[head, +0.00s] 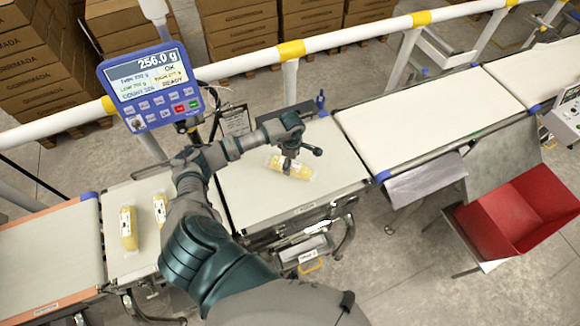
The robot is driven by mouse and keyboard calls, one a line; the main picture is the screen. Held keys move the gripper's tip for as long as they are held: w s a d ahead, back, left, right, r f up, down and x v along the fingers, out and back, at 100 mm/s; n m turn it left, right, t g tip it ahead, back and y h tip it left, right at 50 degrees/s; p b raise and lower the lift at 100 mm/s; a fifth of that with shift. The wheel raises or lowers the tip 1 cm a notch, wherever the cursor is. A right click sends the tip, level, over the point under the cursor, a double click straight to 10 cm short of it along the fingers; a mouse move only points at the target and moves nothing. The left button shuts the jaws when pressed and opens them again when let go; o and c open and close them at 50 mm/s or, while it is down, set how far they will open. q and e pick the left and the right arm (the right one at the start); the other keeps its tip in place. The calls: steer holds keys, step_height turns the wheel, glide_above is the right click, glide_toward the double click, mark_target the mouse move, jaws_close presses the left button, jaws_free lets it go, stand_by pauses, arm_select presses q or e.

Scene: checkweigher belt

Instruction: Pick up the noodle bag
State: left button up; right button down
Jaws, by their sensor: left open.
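The noodle bag (302,171) is a yellow pack with clear ends and a white label, lying on the pale weighing belt (245,201). My left gripper (288,163) is above the bag, pointing down at it, and covers part of its middle. The gripper is open. I cannot tell whether its fingers touch the bag. My right gripper is not in view.
Two similar yellow bags, one (128,228) and another (160,209), lie on the infeed belt at left. A blue display (151,82) reads 256.0 g. A white rail (245,66) runs behind. An empty outfeed belt (425,110) and a red bin (513,220) are at right.

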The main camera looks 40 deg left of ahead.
arm_select(q)
steer(key=shift+s+a+f+p, duration=0.15)
steer(key=shift+f+p, duration=0.15)
steer(key=shift+f, duration=0.9)
steer(key=shift+w+a+f+p, duration=0.15)
steer(key=shift+f+p, duration=0.1)
steer(key=shift+f, duration=0.9)
steer(key=shift+s, duration=0.1)
steer(key=c, duration=1.6)
steer(key=shift+r, duration=0.1)
